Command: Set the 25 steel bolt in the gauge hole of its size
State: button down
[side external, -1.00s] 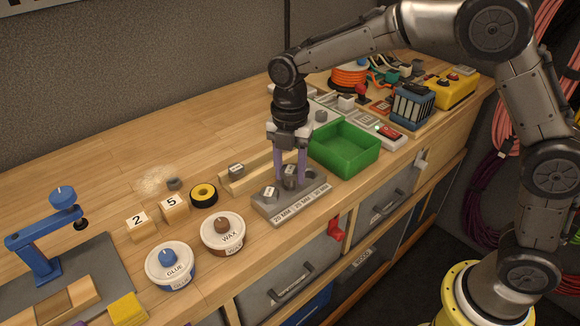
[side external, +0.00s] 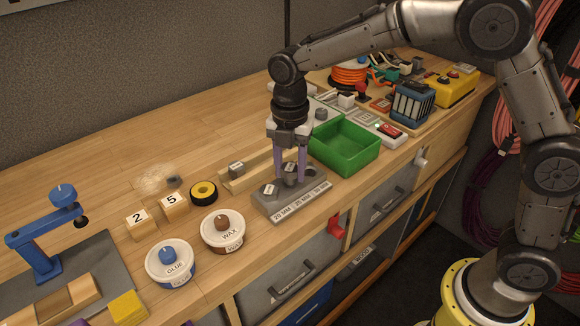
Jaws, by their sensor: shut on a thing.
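The grey gauge block (side external: 296,205) lies near the bench's front edge, with 20 MM, 25 MM and a third, partly legible size marked on its front. One steel bolt (side external: 270,190) with a white label sits at its left hole. My gripper (side external: 290,175) points straight down over the middle of the block, its purple fingers shut on another steel bolt (side external: 290,169). That bolt is at the 25 MM position, low against the block. Its lower end is hidden, so I cannot tell how deep it sits. Its label is not readable.
A wooden rack (side external: 250,178) with a labelled bolt (side external: 236,168) stands behind the block. A green bin (side external: 345,148) is close on the right.

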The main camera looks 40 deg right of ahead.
jog(key=shift+f, duration=0.8)
dwell(2.5)
jog(key=shift+r, duration=0.25)
dwell(4.5)
